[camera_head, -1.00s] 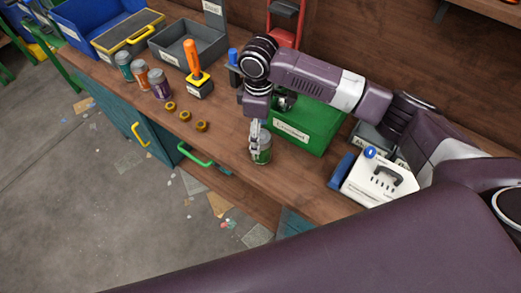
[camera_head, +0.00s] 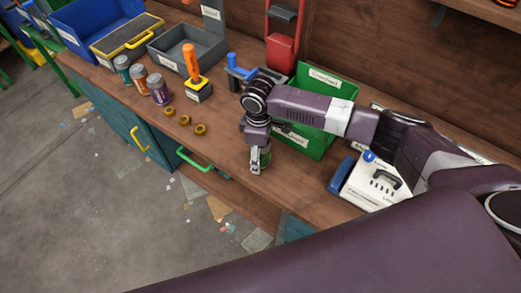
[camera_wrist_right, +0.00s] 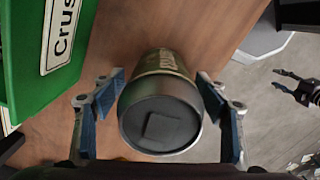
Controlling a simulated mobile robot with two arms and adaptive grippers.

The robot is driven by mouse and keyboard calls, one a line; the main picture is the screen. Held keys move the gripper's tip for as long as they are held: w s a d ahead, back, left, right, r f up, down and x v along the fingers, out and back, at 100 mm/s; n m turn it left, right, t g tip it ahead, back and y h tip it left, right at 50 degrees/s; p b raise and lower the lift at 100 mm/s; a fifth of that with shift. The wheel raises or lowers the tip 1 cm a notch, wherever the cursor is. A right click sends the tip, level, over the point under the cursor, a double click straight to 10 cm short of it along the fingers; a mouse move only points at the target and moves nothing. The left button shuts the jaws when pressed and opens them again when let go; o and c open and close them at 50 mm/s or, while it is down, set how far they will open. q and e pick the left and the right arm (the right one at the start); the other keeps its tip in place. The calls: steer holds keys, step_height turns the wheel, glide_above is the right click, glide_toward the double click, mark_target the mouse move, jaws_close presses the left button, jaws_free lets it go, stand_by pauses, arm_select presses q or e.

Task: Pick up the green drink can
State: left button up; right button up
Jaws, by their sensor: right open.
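The green drink can (camera_head: 266,157) stands on the wooden bench, in front of the green bin, mostly hidden by my right gripper (camera_head: 257,166) in the head view. In the right wrist view the can (camera_wrist_right: 160,118) shows its grey end, with a strip of green label above. My right gripper (camera_wrist_right: 160,105) is open, with one blue-padded finger on each side of the can. The left finger is very close to it; contact is not clear. A dark gripper, seemingly my left one (camera_wrist_right: 287,82), shows small at the right edge, away from the can; its jaw state is unclear.
The green bin labelled Crushed (camera_head: 349,88) stands behind the can. A white box with a handle (camera_head: 365,190) is to the right. The bench's front edge is near the can.

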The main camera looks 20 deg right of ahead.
steer(key=c, duration=0.9)
steer(key=shift+r, duration=0.1)
